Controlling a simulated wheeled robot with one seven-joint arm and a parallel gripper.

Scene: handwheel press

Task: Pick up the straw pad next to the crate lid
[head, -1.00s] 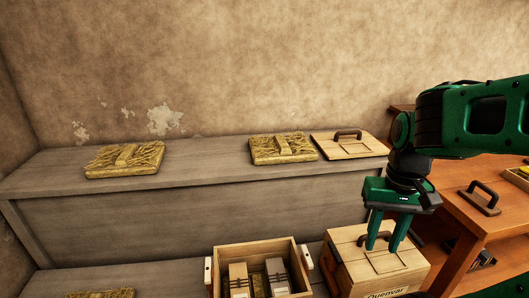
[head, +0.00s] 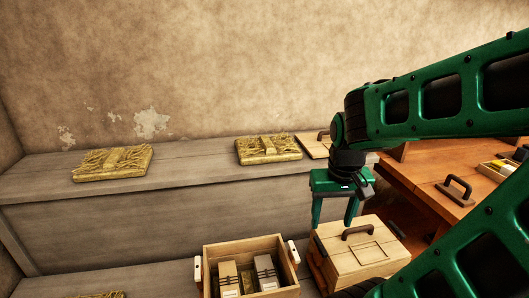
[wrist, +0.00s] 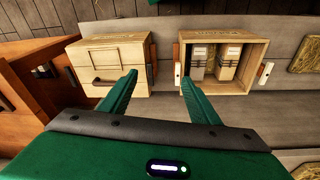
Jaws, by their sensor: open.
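The straw pad next to the crate lid (head: 268,149) is a yellow woven slab with a raised strip across it. It lies flat on the upper grey shelf. The pale wooden crate lid (head: 312,147) lies just right of it, its right part hidden behind my arm. My gripper (head: 333,222) is green, open and empty, pointing down. In the head view it appears right of and below the pad, in front of the shelf and apart from it. In the wrist view my fingers (wrist: 158,80) are spread with nothing between them.
Another straw pad (head: 113,163) lies farther left on the upper shelf (head: 200,165). Below stand an open crate (head: 225,252) holding boxes and a closed, handled crate (head: 345,265), close to my fingertips. An orange-brown table (head: 430,160) is at right. Shelf space between the pads is clear.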

